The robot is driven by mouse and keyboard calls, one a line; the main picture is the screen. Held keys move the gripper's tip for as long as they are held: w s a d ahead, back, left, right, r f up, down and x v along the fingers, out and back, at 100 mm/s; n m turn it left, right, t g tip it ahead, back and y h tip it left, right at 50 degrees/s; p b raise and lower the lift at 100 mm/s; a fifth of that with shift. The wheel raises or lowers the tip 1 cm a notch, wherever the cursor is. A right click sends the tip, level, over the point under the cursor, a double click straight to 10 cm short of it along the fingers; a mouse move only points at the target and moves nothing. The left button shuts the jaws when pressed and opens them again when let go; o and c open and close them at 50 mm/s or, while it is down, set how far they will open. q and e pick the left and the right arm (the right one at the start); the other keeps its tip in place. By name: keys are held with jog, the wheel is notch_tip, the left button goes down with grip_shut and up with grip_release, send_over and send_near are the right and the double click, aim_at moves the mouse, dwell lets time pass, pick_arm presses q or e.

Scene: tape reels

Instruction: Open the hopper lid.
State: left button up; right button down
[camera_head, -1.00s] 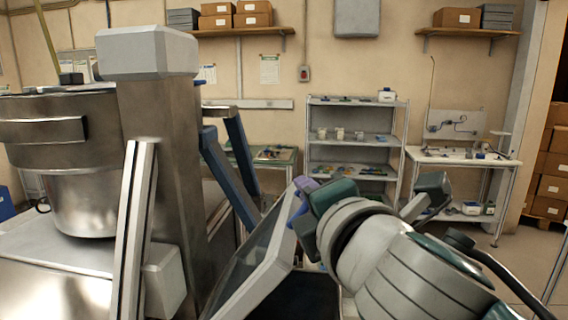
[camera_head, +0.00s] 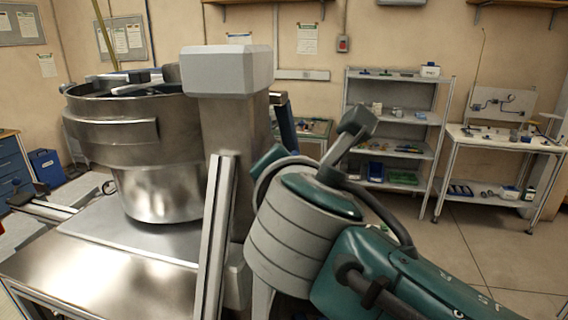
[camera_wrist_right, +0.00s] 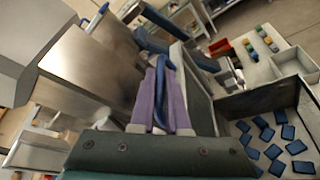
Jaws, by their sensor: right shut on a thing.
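My right gripper (camera_wrist_right: 161,72) has purple fingers and is shut on the blue handle (camera_wrist_right: 159,105) in the right wrist view. The hopper lid (camera_wrist_right: 197,95), a dark panel in a light frame, stands steeply tilted just right of the fingers. Beside it the hopper (camera_wrist_right: 228,107) shows open, with several small blue parts (camera_wrist_right: 273,151) inside. In the head view my right arm comes in from the right. Its wrist hides the gripper, the lid and the hopper. My left gripper is in neither current view.
A metal bowl feeder (camera_head: 150,187) stands on a bench (camera_head: 95,262) at left, beside a thick steel column (camera_head: 228,125). A shelf rack (camera_head: 395,115) and a workbench (camera_head: 500,142) stand at the back. Floor (camera_head: 490,255) is clear at right.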

dwell(0.3)
jog(key=c, duration=0.9)
grip_release()
jog(key=shift+s, duration=0.3)
jog(key=b+v, duration=0.1)
jog(key=v, duration=0.8)
jog(key=shift+s+b, duration=0.15)
jog(key=shift+b, duration=0.25)
jog(key=shift+r, duration=0.1)
